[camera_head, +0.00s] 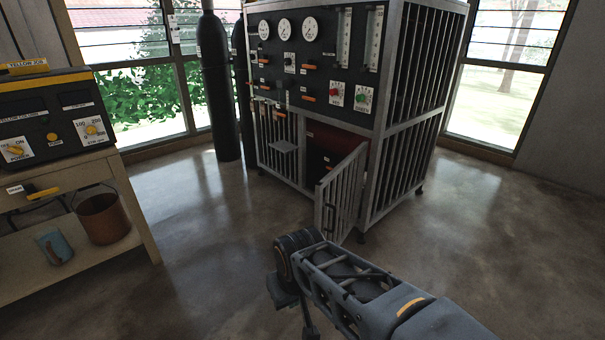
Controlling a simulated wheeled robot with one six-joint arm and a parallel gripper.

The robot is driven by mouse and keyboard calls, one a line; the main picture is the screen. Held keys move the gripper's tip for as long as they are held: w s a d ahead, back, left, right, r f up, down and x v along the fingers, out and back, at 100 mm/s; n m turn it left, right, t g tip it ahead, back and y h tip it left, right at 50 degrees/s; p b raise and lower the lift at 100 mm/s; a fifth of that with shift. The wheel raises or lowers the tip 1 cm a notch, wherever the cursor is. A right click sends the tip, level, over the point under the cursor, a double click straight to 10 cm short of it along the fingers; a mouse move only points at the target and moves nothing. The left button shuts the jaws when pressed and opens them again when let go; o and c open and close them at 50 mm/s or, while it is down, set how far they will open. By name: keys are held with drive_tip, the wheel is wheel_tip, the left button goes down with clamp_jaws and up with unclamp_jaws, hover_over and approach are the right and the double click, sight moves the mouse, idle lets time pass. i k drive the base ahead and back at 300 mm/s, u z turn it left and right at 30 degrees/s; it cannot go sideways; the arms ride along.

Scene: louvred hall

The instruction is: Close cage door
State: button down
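The barred metal cage door (341,196) stands open, swung outward from the lower front of the cage (397,165). It hangs from the cage's right front post, and its free edge points toward me. A small latch plate shows near that free edge. Behind the door the opening is dark, with a red panel and dark items partly hidden by the bars. My arm reaches in from the bottom right, its wrist in front of and below the door. My gripper (292,302) is at the lower middle, apparently clear of the door; its fingers are not clearly visible.
A panel (313,58) with gauges and knobs tops the cage. Dark gas cylinders (216,90) stand left of it. A bench (135,208) at the left holds a yellow-black device (55,117), with a bucket (103,218) and blue mug (55,247) below. Floor around the door is clear.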

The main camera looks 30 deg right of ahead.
sight(362, 149)
drive_tip(key=z, duration=0.2)
drive_tip(key=i, duration=0.85)
drive_tip(key=z, duration=0.75)
